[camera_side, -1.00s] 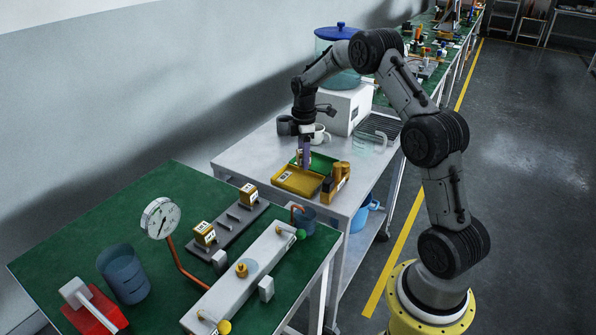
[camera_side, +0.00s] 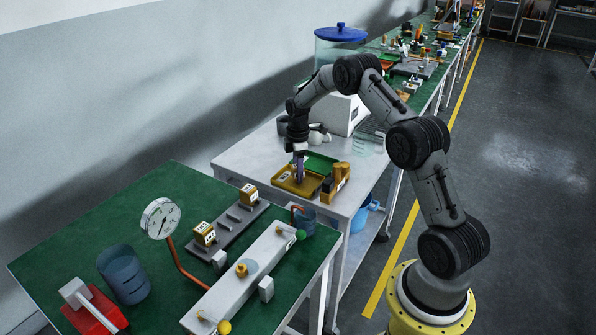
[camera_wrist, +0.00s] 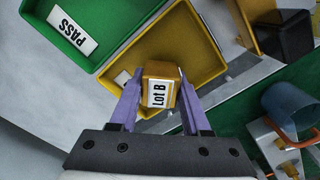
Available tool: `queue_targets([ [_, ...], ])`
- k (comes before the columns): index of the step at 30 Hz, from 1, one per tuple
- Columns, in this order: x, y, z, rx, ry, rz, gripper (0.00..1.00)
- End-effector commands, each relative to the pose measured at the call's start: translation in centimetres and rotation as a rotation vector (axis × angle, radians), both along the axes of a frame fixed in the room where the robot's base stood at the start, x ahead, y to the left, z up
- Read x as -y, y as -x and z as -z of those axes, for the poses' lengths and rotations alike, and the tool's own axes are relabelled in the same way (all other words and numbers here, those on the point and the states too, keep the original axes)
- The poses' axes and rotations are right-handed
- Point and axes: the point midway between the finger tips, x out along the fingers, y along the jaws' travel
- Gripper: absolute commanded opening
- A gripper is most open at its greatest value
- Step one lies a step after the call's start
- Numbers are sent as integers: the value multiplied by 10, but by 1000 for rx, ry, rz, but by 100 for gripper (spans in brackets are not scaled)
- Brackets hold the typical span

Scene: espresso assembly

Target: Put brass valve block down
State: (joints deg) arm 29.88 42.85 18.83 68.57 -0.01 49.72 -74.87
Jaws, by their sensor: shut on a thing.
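The brass valve block (camera_wrist: 162,84) shows in the wrist view as a brass-coloured block with a white "Lot B" label. My gripper (camera_wrist: 160,105), with purple fingers, is shut on it. In the side view my gripper (camera_side: 299,178) points down at the yellow tray (camera_side: 283,186), and the block is too small to make out there. In the wrist view the block is in front of the yellow tray's floor (camera_wrist: 185,45). I cannot tell whether it touches the tray. Part of a white label on the tray is hidden behind the left finger.
A green tray (camera_side: 322,162) marked "PASS" in the wrist view (camera_wrist: 75,32) adjoins the yellow tray. A brass-coloured stand with a dark block (camera_side: 338,182) is close on the right. Grey cups and a white machine (camera_side: 345,113) stand behind. The near green bench (camera_side: 80,230) holds several parts.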

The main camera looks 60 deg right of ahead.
Motion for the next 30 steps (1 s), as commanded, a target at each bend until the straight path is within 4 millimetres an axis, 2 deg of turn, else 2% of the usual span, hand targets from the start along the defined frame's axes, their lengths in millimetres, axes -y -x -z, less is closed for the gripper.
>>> queue_targets([
  [2, 0, 0, 2, 1, 1, 0, 0],
  [3, 0, 0, 3, -1, -1, 0, 51],
  [7, 0, 0, 3, -1, -1, 0, 74],
  [8, 0, 0, 3, -1, -1, 0, 77],
  [16, 0, 0, 2, -1, -1, 0, 77],
  [20, 0, -1, -6, 3, 1, 0, 77],
  [23, 0, -1, -21, 4, 2, 0, 77],
  [30, 0, -1, -70, 4, 2, 0, 77],
])
